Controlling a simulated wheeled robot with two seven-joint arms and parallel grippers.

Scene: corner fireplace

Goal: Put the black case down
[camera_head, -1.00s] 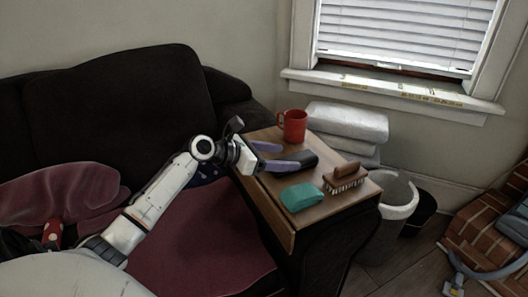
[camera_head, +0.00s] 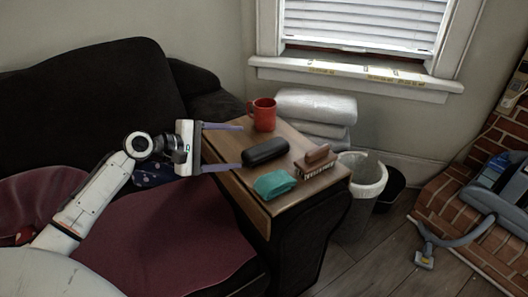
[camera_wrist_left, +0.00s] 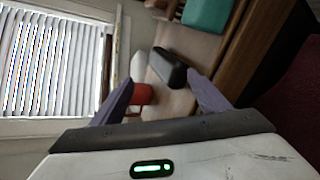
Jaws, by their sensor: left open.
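The black case (camera_head: 265,152) lies on the wooden tray table (camera_head: 283,198) by the sofa arm, between the red mug and the teal cloth. My left gripper (camera_head: 242,145) is open and empty, its two purple fingers spread wide at the left of the case and apart from it. In the left wrist view the case (camera_wrist_left: 169,67) shows beyond the fingers (camera_wrist_left: 163,92), resting on the wood. My right gripper is not in view.
On the same wooden top stand a red mug (camera_head: 264,114), a teal cloth (camera_head: 274,184) and a wooden brush (camera_head: 316,160). A white bin (camera_head: 361,190) and stacked white packages (camera_head: 316,106) are beside it. The dark sofa (camera_head: 90,100) is at left.

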